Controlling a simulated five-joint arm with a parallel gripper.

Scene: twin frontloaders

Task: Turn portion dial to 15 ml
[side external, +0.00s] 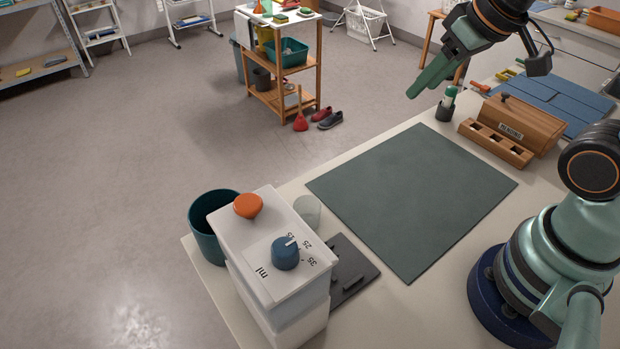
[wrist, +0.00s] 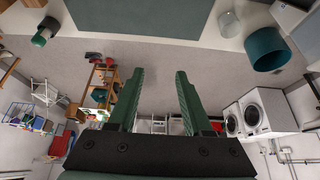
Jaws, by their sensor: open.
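A blue portion dial (side external: 286,254) with a white pointer sits on top of the white dispenser box (side external: 262,296) in the side view. The marks 15, 25, 35 and ml are printed around it. The pointer faces the upper right, near the 15 and 25 marks; I cannot tell exactly which it meets. An orange knob (side external: 248,206) is on the same top face. My gripper (side external: 430,78) is raised at the upper right, well away from the dial. In the wrist view its fingers (wrist: 159,72) are apart with nothing between them; the dial is not visible there.
A teal bin (side external: 205,240) stands left of the dispenser and a clear cup (side external: 308,211) behind it. A dark green mat (side external: 415,198) lies clear on the table. A wooden box (side external: 522,120) and a small bottle (side external: 447,104) stand at the back right.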

